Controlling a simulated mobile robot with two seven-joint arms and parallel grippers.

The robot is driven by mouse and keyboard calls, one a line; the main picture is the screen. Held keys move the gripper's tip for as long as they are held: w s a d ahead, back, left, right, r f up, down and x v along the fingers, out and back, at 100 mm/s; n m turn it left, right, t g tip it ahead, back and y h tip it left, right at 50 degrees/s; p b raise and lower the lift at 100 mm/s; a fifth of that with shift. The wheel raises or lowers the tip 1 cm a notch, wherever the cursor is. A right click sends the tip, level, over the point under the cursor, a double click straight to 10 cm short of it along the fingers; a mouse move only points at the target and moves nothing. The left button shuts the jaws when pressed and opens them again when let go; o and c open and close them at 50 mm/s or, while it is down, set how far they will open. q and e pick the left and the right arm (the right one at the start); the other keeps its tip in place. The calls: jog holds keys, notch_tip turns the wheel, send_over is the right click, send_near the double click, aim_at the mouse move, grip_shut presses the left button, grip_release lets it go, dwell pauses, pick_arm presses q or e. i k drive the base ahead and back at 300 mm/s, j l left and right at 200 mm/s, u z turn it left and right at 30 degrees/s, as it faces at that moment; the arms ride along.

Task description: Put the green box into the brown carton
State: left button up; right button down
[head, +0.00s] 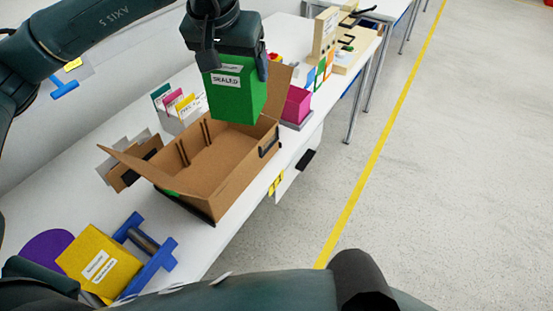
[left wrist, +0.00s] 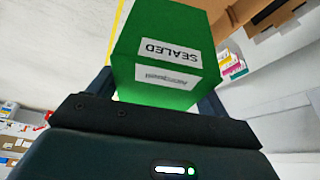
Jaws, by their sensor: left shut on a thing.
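The green box (head: 236,99) has a white label reading SEALED. My left gripper (head: 235,68) is shut on it and holds it up over the far right part of the brown carton. In the left wrist view the green box (left wrist: 168,42) sits between the fingers of my left gripper (left wrist: 160,85). The brown carton (head: 240,167) stands on the white table with its flaps open, and its visible inside looks empty. The green box hides part of the carton's far end. My right gripper cannot be made out in these views.
On the white table (head: 110,205), a yellow box (head: 98,262) and a blue stand (head: 155,262) are at the near left. Colored folders (head: 178,103) stand behind the carton. Bare floor lies right of the table.

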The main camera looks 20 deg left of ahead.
aim_at(222, 167)
jog(key=i+l+z, duration=0.15)
jog(key=z, duration=0.25)
jog(key=i+l+z, duration=0.2)
jog(key=z, duration=0.2)
jog(key=i+l+z, duration=0.1)
jog(key=z, duration=0.35)
jog(key=i+u, duration=0.7)
jog(key=i+l+u, duration=0.3)
jog(key=i, duration=0.15)
jog(key=i+u, duration=0.1)
jog(key=u, duration=0.35)
jog(key=i+u, duration=0.1)
jog(key=u, duration=0.35)
jog(key=i+u, duration=0.1)
jog(key=u, duration=0.35)
jog(key=i+l+u, duration=0.1)
jog(key=u, duration=0.35)
jog(key=i+l+u, duration=0.1)
jog(key=u, duration=0.35)
